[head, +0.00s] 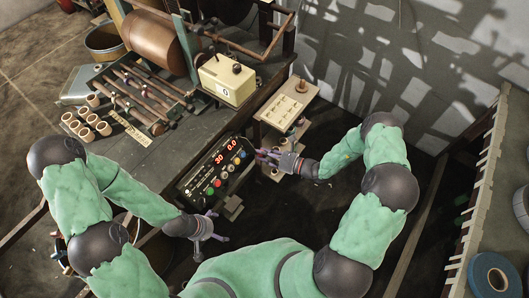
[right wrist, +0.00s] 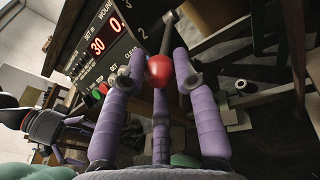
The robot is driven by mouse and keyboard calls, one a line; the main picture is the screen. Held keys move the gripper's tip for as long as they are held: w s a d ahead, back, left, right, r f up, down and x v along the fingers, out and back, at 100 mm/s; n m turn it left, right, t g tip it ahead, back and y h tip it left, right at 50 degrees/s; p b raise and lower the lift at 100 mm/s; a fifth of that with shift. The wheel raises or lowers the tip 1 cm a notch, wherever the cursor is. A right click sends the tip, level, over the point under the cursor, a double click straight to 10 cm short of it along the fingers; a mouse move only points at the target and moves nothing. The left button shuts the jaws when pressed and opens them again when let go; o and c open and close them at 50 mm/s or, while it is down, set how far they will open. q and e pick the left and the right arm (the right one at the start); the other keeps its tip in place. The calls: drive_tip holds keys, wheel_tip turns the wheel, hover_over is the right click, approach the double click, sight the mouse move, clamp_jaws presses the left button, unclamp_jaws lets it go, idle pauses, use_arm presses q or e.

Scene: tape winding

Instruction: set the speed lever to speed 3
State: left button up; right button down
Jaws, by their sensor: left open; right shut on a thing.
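The speed lever shows in the right wrist view as a dark rod with a red ball knob (right wrist: 159,71) at its end. My right gripper (right wrist: 158,75) is shut on this knob, with its purple fingers around it. In the head view my right gripper (head: 264,155) is at the right side of the control panel (head: 217,168) and mostly hides the lever. Which speed mark the lever points to cannot be read. My left gripper (head: 214,230) is open and empty below the panel's front left. It also shows at the left in the right wrist view (right wrist: 75,140).
The panel has red number displays (head: 226,153) and coloured buttons. A workbench (head: 160,150) behind it carries a cream counter box (head: 227,78), rods and several small spools. A small side shelf (head: 289,104) stands right of the bench, above my right gripper. The dark floor right of the panel is fairly open.

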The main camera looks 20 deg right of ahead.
drive_tip(key=r+g+h+p, duration=0.1)
drive_tip(key=r+p, duration=0.1)
drive_tip(key=p, duration=0.2)
drive_tip(key=w+a+r+g+h+p, duration=0.1)
drive_tip(key=r+g+h+p, duration=0.1)
drive_tip(key=p, duration=0.2)
drive_tip(key=w+r+m+g+h+p, duration=0.1)
drive_tip(key=r+p, duration=0.2)
drive_tip(key=p, duration=0.1)
drive_tip(key=shift+w+a+g+h, duration=0.25)
drive_tip(key=shift+a+g+h, duration=0.05)
drive_tip(key=shift+a+h, duration=0.1)
drive_tip(key=w+r+g+h+p, duration=0.1)
drive_tip(key=p, duration=0.3)
drive_tip(key=w+a+r+g+h+p, duration=0.1)
drive_tip(key=p, duration=0.2)
drive_tip(key=shift+a+g+p, duration=0.25)
drive_tip(key=shift+g+p, duration=0.05)
drive_tip(key=shift+p, duration=0.05)
drive_tip(key=shift+w+a+p, duration=0.15)
drive_tip(key=shift+w+p, duration=0.1)
drive_tip(key=shift+p, duration=0.6)
drive_tip(key=c, duration=1)
unclamp_jaws()
drive_tip(key=shift+c, duration=0.2)
drive_tip(key=shift+o, duration=0.5)
drive_tip(key=shift+a+f, duration=0.1)
drive_tip(key=shift+a, duration=0.05)
